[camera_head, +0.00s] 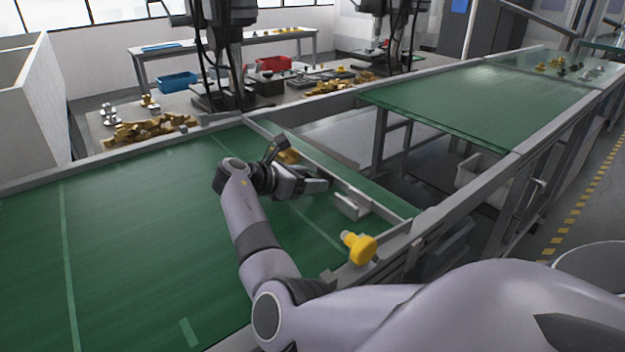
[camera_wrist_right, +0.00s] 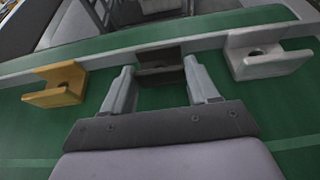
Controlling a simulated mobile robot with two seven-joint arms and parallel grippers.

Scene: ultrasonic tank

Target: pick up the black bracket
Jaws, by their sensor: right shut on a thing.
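The black bracket (camera_wrist_right: 160,66) shows in the right wrist view between the two fingers of my right gripper (camera_wrist_right: 162,82), which is shut on it. In the head view my right gripper (camera_head: 318,186) is at the rail along the end of the near green belt, and I cannot make out the bracket clearly there. A yellow bracket (camera_wrist_right: 57,84) is left of the gripper in the wrist view, and a light grey bracket (camera_wrist_right: 265,55) is to the right. In the head view the yellow one (camera_head: 289,156) is partly hidden and the grey one (camera_head: 352,205) is clear. My left gripper is not in view.
The near green belt (camera_head: 130,240) is mostly bare. A yellow knob-like part (camera_head: 360,248) sits at its right edge. A gap separates it from the far green belt (camera_head: 480,105). Gold parts (camera_head: 150,130), a blue bin (camera_head: 178,82) and a red bin (camera_head: 273,64) are at the back.

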